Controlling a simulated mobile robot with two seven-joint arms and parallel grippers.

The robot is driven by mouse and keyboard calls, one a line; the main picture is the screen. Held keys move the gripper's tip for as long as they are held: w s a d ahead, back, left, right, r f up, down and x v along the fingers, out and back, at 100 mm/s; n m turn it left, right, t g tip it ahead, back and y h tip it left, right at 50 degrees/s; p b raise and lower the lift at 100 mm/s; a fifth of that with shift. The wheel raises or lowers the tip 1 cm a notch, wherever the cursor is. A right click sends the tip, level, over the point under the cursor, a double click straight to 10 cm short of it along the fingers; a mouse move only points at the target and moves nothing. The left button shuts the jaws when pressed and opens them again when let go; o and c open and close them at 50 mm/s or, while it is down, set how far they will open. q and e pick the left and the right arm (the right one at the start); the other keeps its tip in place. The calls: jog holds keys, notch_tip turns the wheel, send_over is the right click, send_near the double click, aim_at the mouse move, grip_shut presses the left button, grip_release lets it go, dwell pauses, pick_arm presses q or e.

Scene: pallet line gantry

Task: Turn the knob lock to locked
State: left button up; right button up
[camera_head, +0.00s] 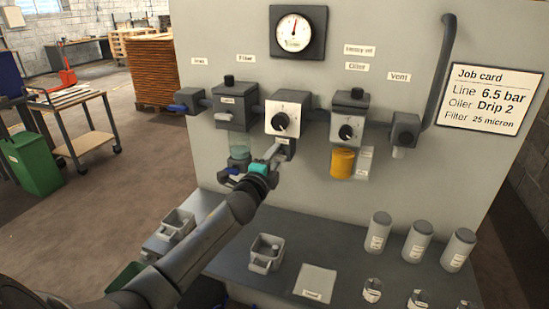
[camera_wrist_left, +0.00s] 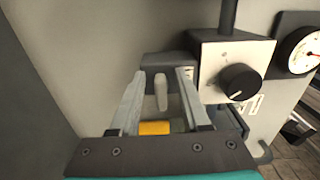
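The regulator (camera_head: 289,104) is a white-faced block with a black round knob (camera_head: 281,122) on the wall panel. It also shows in the left wrist view, with its knob (camera_wrist_left: 239,82) to the right of my fingers. Below it is a small grey box (camera_wrist_left: 168,68) with a pale lever (camera_wrist_left: 161,90), which I take to be the knob lock. My left gripper (camera_head: 275,153) is just under the regulator. In the left wrist view its fingers (camera_wrist_left: 158,98) are apart, with the lever showing between them; contact cannot be told. My right gripper is out of view.
The filter (camera_head: 236,108) is left of the regulator. The oiler (camera_head: 348,118) with its yellow bowl (camera_head: 342,163) is close on the right, and the vent valve (camera_head: 404,131) is farther right. The gauge (camera_head: 298,32) is above. Grey canisters (camera_head: 417,242) stand on the shelf below.

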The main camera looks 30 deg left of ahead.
pick_arm(q)
jog(key=v, duration=1.5)
jog(key=shift+s+a, duration=0.1)
jog(key=shift+s, duration=0.05)
dwell(0.4)
